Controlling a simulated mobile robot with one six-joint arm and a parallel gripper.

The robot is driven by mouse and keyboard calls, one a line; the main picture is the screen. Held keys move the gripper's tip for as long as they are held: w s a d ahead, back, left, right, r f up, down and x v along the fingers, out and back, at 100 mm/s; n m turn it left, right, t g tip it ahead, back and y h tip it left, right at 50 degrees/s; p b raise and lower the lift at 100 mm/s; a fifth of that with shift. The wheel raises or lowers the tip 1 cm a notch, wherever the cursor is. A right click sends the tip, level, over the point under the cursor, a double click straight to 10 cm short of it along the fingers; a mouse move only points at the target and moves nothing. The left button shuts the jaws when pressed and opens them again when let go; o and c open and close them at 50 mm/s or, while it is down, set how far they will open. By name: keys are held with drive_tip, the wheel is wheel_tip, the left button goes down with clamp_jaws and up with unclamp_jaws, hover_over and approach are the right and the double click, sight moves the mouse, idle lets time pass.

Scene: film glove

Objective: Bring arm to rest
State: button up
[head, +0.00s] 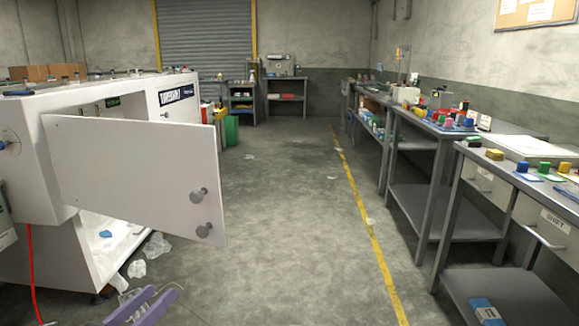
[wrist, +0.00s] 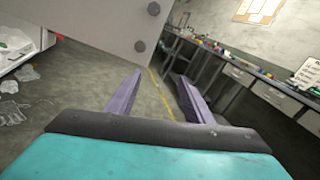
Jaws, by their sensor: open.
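My gripper (wrist: 160,97) shows in the wrist view with its two purple fingers spread wide apart. Nothing is between them but the view of the floor. In the head view, part of my gripper (head: 145,307) shows at the bottom left edge, low and near the white cabinet. The rest of my arm is out of the picture there. The cabinet door (head: 135,175) stands open above and beyond my gripper, and it also shows at the top of the wrist view (wrist: 95,22). No contact between gripper and door is visible.
The white cabinet (head: 30,150) stands at the left, with crumpled plastic (head: 157,245) on the floor beside it. A red cable (head: 32,270) hangs at its front. Grey workbenches (head: 425,125) line the right wall. The concrete floor (head: 290,220) between is mostly clear.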

drive_tip(key=w+d+f+n+g+h+p, duration=0.1)
drive_tip(key=w+d+f+h+p, duration=0.15)
drive_tip(key=w+d+p, duration=0.7)
drive_tip(key=w+d+f+g+h+p, duration=0.15)
drive_tip(key=w+d+h, duration=0.25)
drive_tip(key=w+d, duration=1.15)
drive_tip(key=w+d+f+n+t+y+p, duration=0.25)
drive_tip(key=d+f+n+y+p, duration=0.5)
drive_tip(key=d+f+n, duration=0.5)
drive_tip(key=s+d+f+n+g+y+p, duration=0.25)
drive_tip(key=s+f+n+g, duration=0.25)
drive_tip(key=s+f+n, duration=0.45)
drive_tip(key=s+d+f+n+g+y+p, duration=0.15)
drive_tip(key=s+f+n+g+y, duration=0.45)
drive_tip(key=f, duration=0.6)
drive_tip(key=s+f+n+g+h, duration=0.2)
drive_tip(key=s+f+g, duration=0.3)
drive_tip(key=s, duration=0.9)
drive_tip(key=s+d+r+n+g, duration=0.1)
drive_tip(key=s+d+n+g, duration=0.1)
drive_tip(key=s, duration=0.5)
drive_tip(key=s+d+r+n+g+h, duration=0.1)
drive_tip(key=s+n+g, duration=0.3)
drive_tip(key=s, duration=0.3)
drive_tip(key=shift+s+d, duration=0.35)
drive_tip(key=shift+s, duration=0.05)
